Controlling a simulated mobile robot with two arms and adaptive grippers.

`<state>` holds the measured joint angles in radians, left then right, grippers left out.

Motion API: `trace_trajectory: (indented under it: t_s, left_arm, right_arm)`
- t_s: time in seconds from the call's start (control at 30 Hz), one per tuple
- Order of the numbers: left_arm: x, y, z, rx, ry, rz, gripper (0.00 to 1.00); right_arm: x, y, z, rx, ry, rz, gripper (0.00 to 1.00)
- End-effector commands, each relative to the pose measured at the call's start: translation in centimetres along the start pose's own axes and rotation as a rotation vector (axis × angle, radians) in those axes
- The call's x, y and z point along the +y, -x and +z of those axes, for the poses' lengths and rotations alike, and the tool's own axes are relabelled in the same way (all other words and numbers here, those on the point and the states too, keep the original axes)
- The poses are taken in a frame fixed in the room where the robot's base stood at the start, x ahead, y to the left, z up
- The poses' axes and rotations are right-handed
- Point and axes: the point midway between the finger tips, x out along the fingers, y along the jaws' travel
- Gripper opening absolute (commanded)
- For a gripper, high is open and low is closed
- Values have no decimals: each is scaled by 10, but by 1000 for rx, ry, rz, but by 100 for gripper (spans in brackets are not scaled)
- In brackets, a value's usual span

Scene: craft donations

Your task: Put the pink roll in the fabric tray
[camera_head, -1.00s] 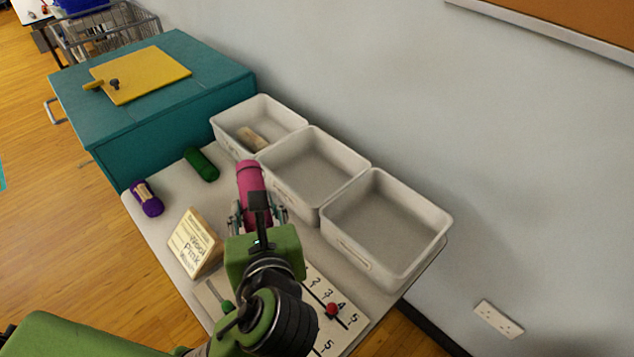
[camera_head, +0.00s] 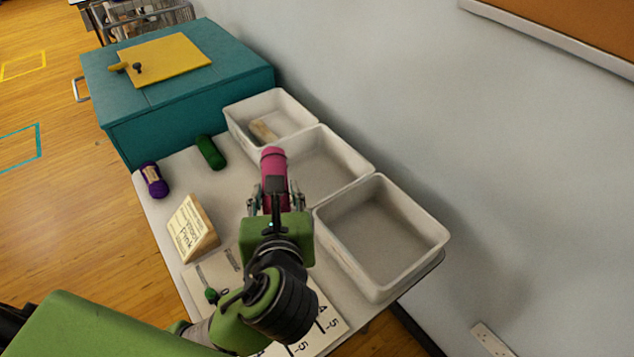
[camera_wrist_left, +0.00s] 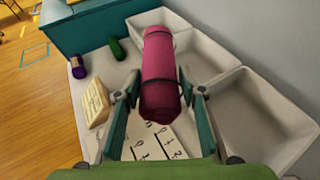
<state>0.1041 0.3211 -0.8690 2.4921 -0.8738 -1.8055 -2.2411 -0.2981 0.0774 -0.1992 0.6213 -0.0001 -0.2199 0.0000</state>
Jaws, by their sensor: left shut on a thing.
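The pink roll (camera_head: 273,165) is held in my left gripper (camera_head: 277,194), which is shut on it. In the left wrist view the pink roll (camera_wrist_left: 160,75) stands between the two fingers (camera_wrist_left: 158,105). It is above the table, in front of the middle tray. Three pale trays stand in a row along the wall: a far tray (camera_head: 232,119) with a tan block-like thing inside, a middle tray (camera_head: 350,152) and a near tray (camera_head: 433,240). The middle tray is partly hidden by the roll; the near one is empty. I cannot read which is the fabric tray. My right gripper is not in view.
A green roll (camera_head: 211,151) and a purple roll (camera_head: 153,179) lie at the table's far left. A wooden sign (camera_head: 192,228) reading "Pink" stands left of my gripper. A numbered board (camera_head: 210,270) lies at the front. A teal cabinet (camera_head: 190,100) stands behind the table.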

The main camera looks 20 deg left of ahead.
Motion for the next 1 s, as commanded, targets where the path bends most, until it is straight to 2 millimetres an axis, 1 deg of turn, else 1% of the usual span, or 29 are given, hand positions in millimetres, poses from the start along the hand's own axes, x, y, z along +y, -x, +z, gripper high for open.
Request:
trace_trajectory:
  t_s: [0.23, 0.5, 0.67, 0.77, 0.87, 1.0]
  left_arm:
    - [-10, -24, 7, -5, -45, -96, 14]
    - [-19, -55, 9, -3, -100, -226, 14]
    - [-21, -65, 9, -2, -112, -266, 14]
    - [-24, -76, 9, -1, -114, -272, 14]
    - [-30, -96, 8, -1, -112, -271, 14]
    - [-42, -131, 6, 0, -112, -271, 14]
  right_arm:
    - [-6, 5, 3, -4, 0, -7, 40]
    - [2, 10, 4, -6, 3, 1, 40]
    - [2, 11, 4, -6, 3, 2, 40]
    - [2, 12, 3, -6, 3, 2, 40]
    - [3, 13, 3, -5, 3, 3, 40]
    - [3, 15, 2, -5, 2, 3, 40]
